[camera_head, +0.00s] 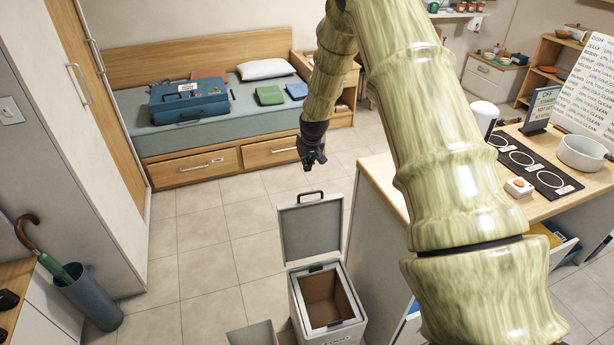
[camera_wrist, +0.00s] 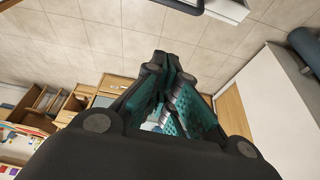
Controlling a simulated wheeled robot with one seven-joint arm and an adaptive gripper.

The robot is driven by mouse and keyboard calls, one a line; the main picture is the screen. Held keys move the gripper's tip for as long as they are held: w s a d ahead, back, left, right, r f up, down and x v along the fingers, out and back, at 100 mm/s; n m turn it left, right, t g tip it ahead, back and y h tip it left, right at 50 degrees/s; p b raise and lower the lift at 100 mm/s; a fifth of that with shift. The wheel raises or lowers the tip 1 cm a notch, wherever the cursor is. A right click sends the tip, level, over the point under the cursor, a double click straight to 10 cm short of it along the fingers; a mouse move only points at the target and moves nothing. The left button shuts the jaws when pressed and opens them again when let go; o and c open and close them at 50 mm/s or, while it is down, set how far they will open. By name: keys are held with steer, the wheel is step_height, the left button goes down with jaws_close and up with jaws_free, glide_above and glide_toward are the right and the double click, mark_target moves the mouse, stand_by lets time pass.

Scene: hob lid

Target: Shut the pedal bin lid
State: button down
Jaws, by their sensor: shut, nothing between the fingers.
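The pedal bin (camera_head: 328,303) stands on the tiled floor beside the counter, a grey box with a brown inside. Its lid (camera_head: 311,228) stands up open at the bin's far edge, with a dark handle on its top edge. My gripper (camera_head: 314,165) hangs above and behind the raised lid in the head view, apart from it as far as I can tell. In the wrist view my gripper's fingers (camera_wrist: 166,75) meet at the tips, with nothing between them. Part of a dark-framed grey object shows at the top edge there; I cannot tell what it is.
The counter (camera_head: 378,185) with a hob strip (camera_head: 522,158) and a pot (camera_head: 583,152) stands right of the bin. A bed (camera_head: 225,120) with drawers lies behind. An umbrella stand (camera_head: 90,297) is at lower left.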

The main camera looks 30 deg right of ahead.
step_height(320, 180, down, 9)
steer(key=p, duration=0.5)
steer(key=shift+s+f, duration=0.15)
steer(key=shift+f, duration=0.05)
stand_by(0.6)
steer(key=shift+a, duration=0.1)
